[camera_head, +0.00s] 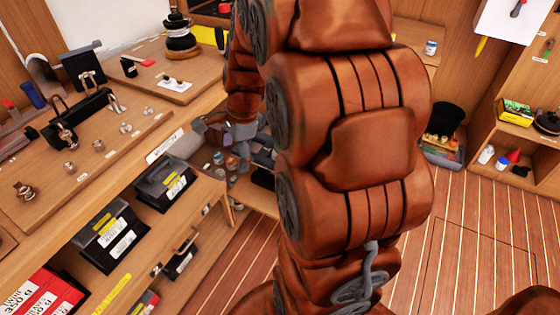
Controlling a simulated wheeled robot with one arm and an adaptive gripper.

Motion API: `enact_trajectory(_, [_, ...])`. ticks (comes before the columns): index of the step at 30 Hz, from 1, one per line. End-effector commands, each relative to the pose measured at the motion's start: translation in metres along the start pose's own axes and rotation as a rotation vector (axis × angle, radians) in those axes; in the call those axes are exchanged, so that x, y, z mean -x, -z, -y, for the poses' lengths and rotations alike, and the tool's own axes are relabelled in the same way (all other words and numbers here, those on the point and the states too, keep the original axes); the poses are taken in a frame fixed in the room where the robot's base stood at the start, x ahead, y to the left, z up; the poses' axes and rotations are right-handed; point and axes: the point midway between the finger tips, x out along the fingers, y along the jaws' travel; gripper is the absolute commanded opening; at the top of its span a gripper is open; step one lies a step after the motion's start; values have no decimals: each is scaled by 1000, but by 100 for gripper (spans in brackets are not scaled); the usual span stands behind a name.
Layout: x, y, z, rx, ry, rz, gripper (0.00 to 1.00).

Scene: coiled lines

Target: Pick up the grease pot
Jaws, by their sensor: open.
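My gripper (230,132) is partly visible at the lower end of my arm, left of the arm's large brown links. Its grey fingers are open, over a low shelf nook beside the workbench. Several small round pots (231,162) with coloured lids stand in that nook, just below the fingers. I cannot tell which of them, if any, is the grease pot. Another small white pot with a blue band (430,47) stands on a wooden surface at the upper right. My arm hides the middle of the view and part of the nook.
The workbench (130,150) at left holds metal fittings and a black holder. Labelled black bins (110,235) sit on shelves below it. Bottles (487,154) stand in a right-hand cubby. The plank floor (480,240) at right is clear.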

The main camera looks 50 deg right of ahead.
Motion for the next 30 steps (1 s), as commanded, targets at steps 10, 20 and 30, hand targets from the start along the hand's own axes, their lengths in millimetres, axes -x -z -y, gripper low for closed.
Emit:
enact_trajectory(10, [-85, 159, 78, -938, 183, 59, 87])
enact_trajectory(20, [-113, 245, 94, -1377, 273, 114, 87])
enact_trajectory(30, [-137, 250, 102, -1397, 278, 117, 87])
